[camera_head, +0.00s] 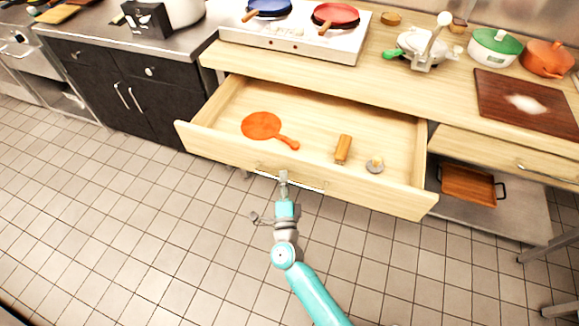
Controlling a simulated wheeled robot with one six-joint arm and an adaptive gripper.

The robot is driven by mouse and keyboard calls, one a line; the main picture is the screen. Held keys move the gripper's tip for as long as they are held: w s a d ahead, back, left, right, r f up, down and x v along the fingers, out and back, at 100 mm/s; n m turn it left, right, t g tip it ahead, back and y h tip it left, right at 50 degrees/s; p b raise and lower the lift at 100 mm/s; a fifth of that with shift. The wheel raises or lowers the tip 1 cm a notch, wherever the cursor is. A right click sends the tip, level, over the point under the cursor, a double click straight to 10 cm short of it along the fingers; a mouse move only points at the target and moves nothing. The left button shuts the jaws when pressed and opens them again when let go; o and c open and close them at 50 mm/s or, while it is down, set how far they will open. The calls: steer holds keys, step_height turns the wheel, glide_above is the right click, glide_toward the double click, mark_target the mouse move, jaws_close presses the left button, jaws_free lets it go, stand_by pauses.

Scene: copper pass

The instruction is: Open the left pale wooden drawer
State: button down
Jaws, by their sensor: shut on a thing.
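The left pale wooden drawer (385,193) is pulled well out of the counter in the middle of the view. Its front carries a thin metal bar handle (312,187). My gripper (283,177) is at the drawer front and is shut on the handle, near the handle's middle. Inside the drawer lie an orange paddle-shaped tool (262,126), a small wooden block-like item (343,149) and a small round metal item with a wooden knob (375,165).
The right pale drawer (510,160) is closed. Below it a brown tray (468,185) sits on a metal shelf. Dark cabinets (120,95) stand at left. A stove with a blue pan (269,7) and red pan (335,14) is above. The tiled floor (130,230) at front left is clear.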

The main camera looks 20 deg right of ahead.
steer(key=s+a, duration=0.3)
steer(key=s, duration=0.2)
steer(key=shift+a, duration=0.35)
steer(key=shift+s+f, duration=0.1)
steer(key=c, duration=1.2)
jaws_free()
steer(key=v, duration=1.2)
